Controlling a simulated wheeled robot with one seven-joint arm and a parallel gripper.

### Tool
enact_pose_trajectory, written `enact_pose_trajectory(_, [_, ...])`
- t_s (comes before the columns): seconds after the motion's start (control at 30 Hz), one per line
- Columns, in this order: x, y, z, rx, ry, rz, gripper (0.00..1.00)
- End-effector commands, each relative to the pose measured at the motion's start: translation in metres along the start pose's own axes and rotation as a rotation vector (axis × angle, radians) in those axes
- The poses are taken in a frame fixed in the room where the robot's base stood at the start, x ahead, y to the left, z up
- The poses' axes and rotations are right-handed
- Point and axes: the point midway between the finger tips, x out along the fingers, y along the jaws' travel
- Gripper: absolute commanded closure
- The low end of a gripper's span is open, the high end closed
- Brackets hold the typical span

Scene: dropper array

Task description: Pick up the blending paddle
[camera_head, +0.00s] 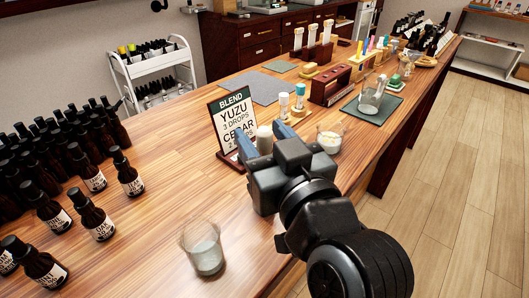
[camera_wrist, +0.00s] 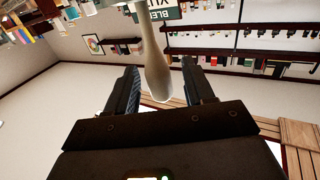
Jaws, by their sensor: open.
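The blending paddle (camera_wrist: 156,72), a pale, smooth piece with a rounded, wider end, shows in the wrist view between the two fingers. Gaps show on both sides of it. My gripper (camera_head: 263,136) is open, its blue-lined fingers pointing away over the table, just in front of the blend sign. It also shows in the wrist view (camera_wrist: 160,78). In the head view a pale upright piece shows between the fingertips, probably the paddle; its lower part is hidden by my gripper.
The blend sign (camera_head: 235,119) stands just beyond my gripper. A glass beaker (camera_head: 206,252) stands at the front and a jar (camera_head: 330,138) to the right. Several dark bottles (camera_head: 96,178) crowd the left. Racks and a green mat (camera_head: 382,112) lie farther back. The table's middle left is clear.

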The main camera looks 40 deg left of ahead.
Motion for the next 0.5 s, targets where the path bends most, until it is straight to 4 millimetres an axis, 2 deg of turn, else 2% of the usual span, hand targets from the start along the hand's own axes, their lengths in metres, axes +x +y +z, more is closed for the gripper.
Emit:
enact_pose_trajectory(0.07, [-0.0002,0.0001,0.0002,0.0,0.0,0.0,0.49])
enact_pose_trajectory(0.5, [-0.0004,0.0002,0.0002,0.0,-0.001,0.0,0.91])
